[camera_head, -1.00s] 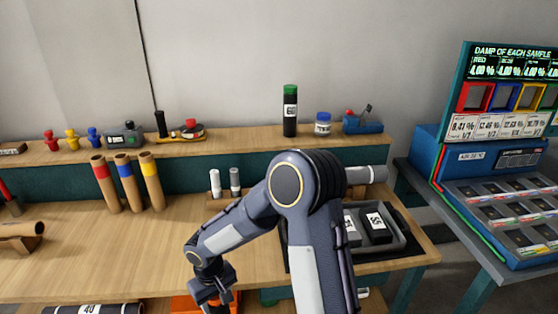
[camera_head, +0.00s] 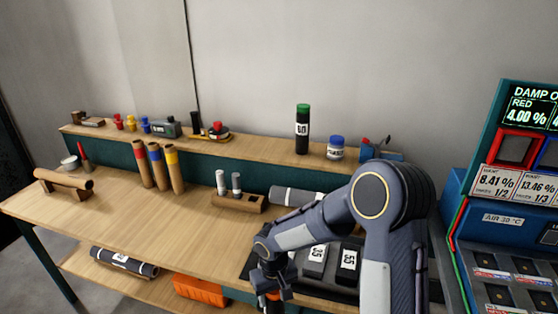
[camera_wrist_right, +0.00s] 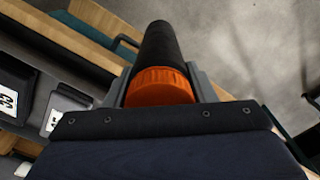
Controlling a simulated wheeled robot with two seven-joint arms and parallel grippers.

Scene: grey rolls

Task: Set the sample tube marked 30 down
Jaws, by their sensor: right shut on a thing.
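My right gripper (camera_wrist_right: 165,85) is shut on a tube with a ribbed orange cap (camera_wrist_right: 158,86) and a black body (camera_wrist_right: 161,43). Its fingers are on either side of the cap, and no number shows on the tube's visible side. In the head view the right gripper (camera_head: 272,290) is low in front of the bench, with a bit of orange at its fingers. The dark tray (camera_head: 262,262) beside it holds black pieces with white labels, one reading 35 (camera_head: 347,262). My left gripper is not in view.
The wooden bench (camera_head: 110,210) has free room left of centre. A black tube with a green cap marked 60 (camera_head: 302,130) stands on the back shelf. A grey roll (camera_head: 295,196) lies near my arm. A roll (camera_head: 124,262) and an orange box (camera_head: 200,290) are on the lower shelf.

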